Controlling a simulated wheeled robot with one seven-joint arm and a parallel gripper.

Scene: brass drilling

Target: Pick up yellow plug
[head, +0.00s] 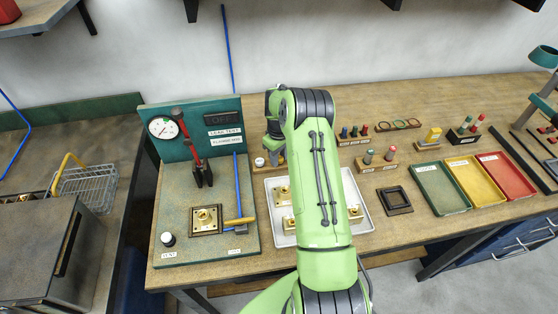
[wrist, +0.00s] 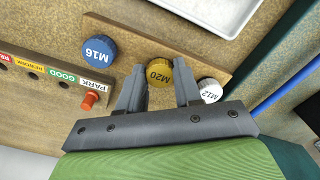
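In the wrist view, the yellow plug (wrist: 159,73), a round cap marked M20, sits on a wooden rack (wrist: 140,30). My gripper (wrist: 158,78) is open, with one finger on each side of the yellow plug. The left finger is close to the plug and the right finger shows a small gap; I cannot tell whether either touches. A blue plug (wrist: 99,48) marked M16 is to the left, and a white plug (wrist: 209,90) marked M12 is just right of the right finger. In the head view, my arm hides the yellow plug and most of the gripper.
An orange peg (wrist: 90,101) stands by the PARK label, left of the gripper. A white tray (head: 365,222) with brass blocks lies under my arm. A green leak-test panel (head: 180,150) stands to the left. Green, yellow and red trays (head: 505,172) are at right.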

